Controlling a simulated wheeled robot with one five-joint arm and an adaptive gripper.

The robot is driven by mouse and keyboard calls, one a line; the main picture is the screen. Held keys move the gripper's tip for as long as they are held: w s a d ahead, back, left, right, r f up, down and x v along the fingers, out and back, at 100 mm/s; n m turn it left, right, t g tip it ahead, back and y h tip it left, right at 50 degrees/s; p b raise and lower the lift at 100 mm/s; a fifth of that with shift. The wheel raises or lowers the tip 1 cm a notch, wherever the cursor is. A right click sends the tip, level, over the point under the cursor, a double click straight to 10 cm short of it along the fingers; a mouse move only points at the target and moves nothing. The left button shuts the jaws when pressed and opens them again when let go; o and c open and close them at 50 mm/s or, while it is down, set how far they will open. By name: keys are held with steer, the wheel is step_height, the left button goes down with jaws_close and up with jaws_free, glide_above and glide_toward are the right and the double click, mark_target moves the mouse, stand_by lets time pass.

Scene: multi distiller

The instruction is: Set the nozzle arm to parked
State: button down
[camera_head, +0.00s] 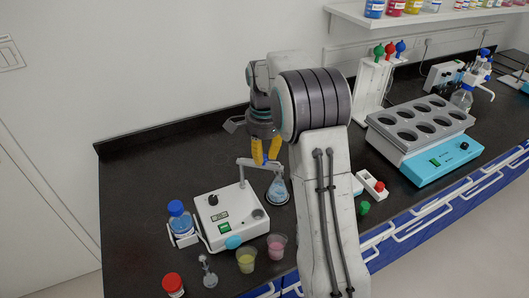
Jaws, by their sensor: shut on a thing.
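The dispenser (224,222) is a white box with a black knob and a green switch, standing on the dark bench. A grey post rises from its back right. The nozzle arm (246,162) reaches right from the post top, its tip over a conical flask (278,190) with pale blue liquid. The flask stands on a round dark plate beside the box. My gripper (265,160) points down from above with its yellow fingers shut on the nozzle arm near its middle. The exact contact is small and partly hidden by the fingers.
A blue-capped bottle (180,218) stands left of the box. A yellow cup (246,260), a pink cup (277,246) and a red-capped jar (173,285) stand in front. A grey block heater (420,125) is at right. The bench back left is clear.

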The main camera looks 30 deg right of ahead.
steer(key=shift+s+a+f+m+b, duration=0.15)
steer(key=shift+s+a+m, duration=0.25)
steer(key=shift+a+m, duration=0.95)
steer(key=shift+s+a+r+m+b, duration=0.15)
steer(key=shift+s+a+m, duration=0.3)
steer(key=shift+m, duration=1.65)
steer(key=shift+s+a+f+m+b, duration=0.1)
steer(key=shift+s+a+m+b, duration=0.2)
steer(key=shift+a+m, duration=1.05)
steer(key=shift+d+m, duration=0.45)
steer(key=shift+m, duration=0.05)
steer(key=c, duration=1)
jaws_free()
steer(key=shift+a, duration=0.1)
steer(key=shift+c, duration=0.2)
step_height(320, 180, up, 12)
